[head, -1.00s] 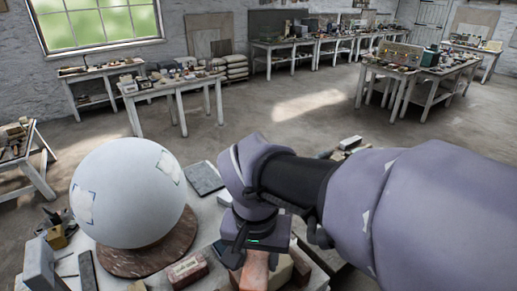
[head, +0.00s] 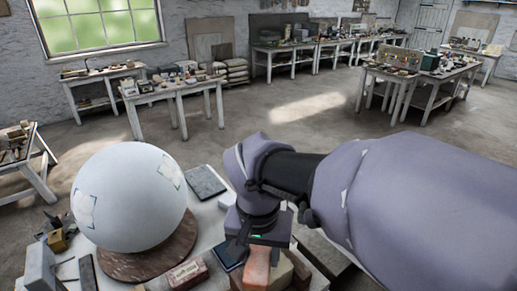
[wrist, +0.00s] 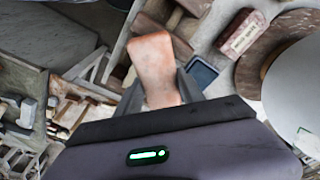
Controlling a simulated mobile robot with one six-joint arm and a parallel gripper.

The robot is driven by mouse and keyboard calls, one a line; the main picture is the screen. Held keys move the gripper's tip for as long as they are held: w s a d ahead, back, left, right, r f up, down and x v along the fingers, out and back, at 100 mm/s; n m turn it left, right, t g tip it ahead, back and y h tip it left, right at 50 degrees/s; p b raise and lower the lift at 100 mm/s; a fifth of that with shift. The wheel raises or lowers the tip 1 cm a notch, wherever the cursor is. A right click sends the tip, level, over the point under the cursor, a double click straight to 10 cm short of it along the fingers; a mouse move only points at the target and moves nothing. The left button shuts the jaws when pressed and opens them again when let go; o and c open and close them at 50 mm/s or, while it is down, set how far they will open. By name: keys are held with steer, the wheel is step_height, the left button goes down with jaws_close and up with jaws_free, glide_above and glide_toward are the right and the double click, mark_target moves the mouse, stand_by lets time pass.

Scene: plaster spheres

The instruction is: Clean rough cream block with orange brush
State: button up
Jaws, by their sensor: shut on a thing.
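My gripper (head: 257,247) points down over the near edge of the table. In the wrist view its fingers (wrist: 160,88) are closed on the orange brush (wrist: 153,62), a plain orange body; no bristles show. The brush (head: 257,269) also shows below my gripper in the head view.
A large white sphere (head: 128,200) on a round brown base (head: 150,262) fills the table's left. A dark red labelled block (head: 187,274), a blue tray (head: 226,254) and a grey slab (head: 205,181) lie near. Pale tabletop (head: 205,225) is bare between sphere and gripper.

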mark_target(256, 269)
steer(key=shift+w, duration=0.4)
steer(key=shift+s+a+r+p, duration=0.1)
steer(key=shift+s+r+p, duration=0.2)
steer(key=shift+s+r, duration=0.4)
steer(key=shift+s, duration=0.55)
steer(key=shift+w+a+f, duration=0.1)
steer(key=shift+w+f, duration=0.1)
steer(key=shift+f+b, duration=0.55)
steer(key=shift+b, duration=0.05)
steer(key=shift+s+a, duration=0.15)
steer(key=shift+s, duration=1)
steer(key=shift+w, duration=0.1)
